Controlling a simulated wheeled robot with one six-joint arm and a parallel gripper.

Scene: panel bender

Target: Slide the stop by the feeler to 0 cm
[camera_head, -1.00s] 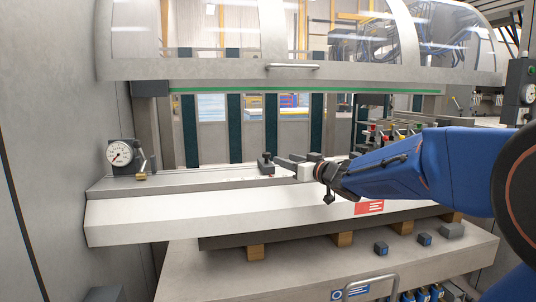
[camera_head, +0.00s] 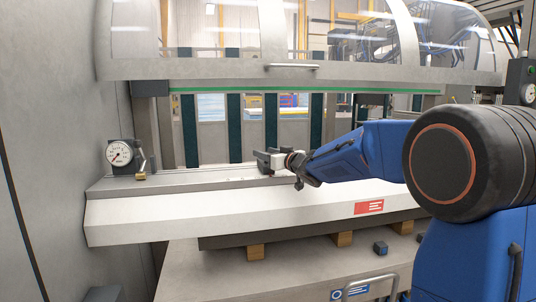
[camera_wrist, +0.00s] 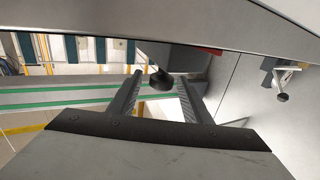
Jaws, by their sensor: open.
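The dark stop (camera_head: 262,158) sits on the grey rail along the front of the machine, in the middle of the head view. The dial gauge (camera_head: 118,153) stands at the rail's left end, with the small brass-tipped feeler (camera_head: 141,165) beside it. My gripper (camera_head: 270,160) is at the stop, partly hiding it, with its jaws pointing left. In the wrist view, my gripper (camera_wrist: 160,75) is open, and a dark round knob (camera_wrist: 161,80), apparently the stop's, shows between the two fingers. I cannot tell whether the fingers touch it.
The rail (camera_head: 195,182) is clear between stop and gauge. A white sloping front with a red label (camera_head: 369,207) lies below it. A green-edged beam (camera_head: 230,90) and a clear hood (camera_head: 300,35) hang above.

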